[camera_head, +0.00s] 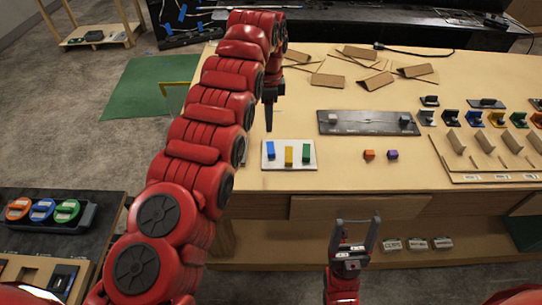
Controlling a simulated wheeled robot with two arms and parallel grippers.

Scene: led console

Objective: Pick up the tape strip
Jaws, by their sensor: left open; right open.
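I cannot tell for sure which thing is the tape strip. A white plate (276,164) on the table holds a blue piece (270,149), a yellow piece (289,156) and a green piece (306,152). Short blue tape pieces (183,13) also show on a black panel at the back left. My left gripper (269,126) is open and empty, seen edge-on, pointing down just behind the white plate. My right gripper (357,222) is open and empty, pointing up in front of the table's front edge.
A dark grey board (365,122) lies right of the plate. An orange cube (369,155) and a purple cube (392,155) sit before it. Cardboard pieces (327,81) lie at the back; coloured holders (474,119) stand at the right. My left arm hides the table's left part.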

